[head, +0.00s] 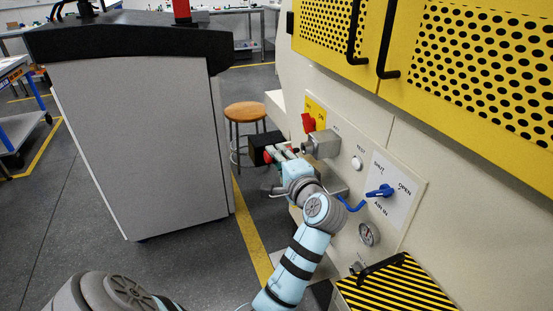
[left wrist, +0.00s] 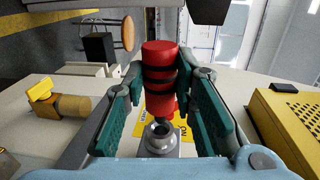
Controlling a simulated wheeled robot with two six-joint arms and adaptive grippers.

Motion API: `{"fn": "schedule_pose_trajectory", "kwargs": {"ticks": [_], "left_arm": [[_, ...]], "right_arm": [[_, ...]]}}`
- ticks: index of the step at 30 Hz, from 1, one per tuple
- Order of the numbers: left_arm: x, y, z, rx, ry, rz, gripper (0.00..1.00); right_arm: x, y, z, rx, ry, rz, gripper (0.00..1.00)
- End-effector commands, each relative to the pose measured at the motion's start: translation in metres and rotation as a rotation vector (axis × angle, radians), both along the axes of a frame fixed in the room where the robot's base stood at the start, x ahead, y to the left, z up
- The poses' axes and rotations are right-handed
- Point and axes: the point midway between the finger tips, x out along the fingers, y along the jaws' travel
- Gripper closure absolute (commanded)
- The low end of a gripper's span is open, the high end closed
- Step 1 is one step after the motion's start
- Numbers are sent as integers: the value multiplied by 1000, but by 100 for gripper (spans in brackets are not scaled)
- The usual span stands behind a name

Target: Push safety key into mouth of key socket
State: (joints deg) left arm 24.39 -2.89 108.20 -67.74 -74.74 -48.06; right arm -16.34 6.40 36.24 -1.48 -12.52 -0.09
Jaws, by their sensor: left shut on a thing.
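The safety key is a red cylinder with black bands (left wrist: 160,65). My left gripper (left wrist: 160,85) is shut on it, with a teal finger on each side. In the head view, the left gripper (head: 282,154) is beside the panel, and a little of the red key (head: 267,157) shows at its left. The key socket (head: 323,144) is a grey metal block on the panel. Its round mouth (left wrist: 160,135) shows in the left wrist view, just below the key's dark tip. The tip is in line or nearly so; I cannot tell whether it touches. My right gripper is not in view.
A red knob (head: 308,122) on a yellow label is just above the socket. A white button (head: 356,163), a blue valve handle (head: 380,191) and a gauge (head: 369,234) are on the panel. A stool (head: 245,113) and a grey cabinet (head: 140,140) stand left.

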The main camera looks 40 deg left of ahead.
Motion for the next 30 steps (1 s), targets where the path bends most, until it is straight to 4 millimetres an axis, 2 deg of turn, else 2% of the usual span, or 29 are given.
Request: {"fn": "schedule_pose_trajectory", "kwargs": {"ticks": [14,30], "left_arm": [[6,-3,0,0,0,1,100],[21,-11,0,0,0,0,100]], "right_arm": [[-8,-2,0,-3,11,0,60],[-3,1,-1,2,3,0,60]]}}
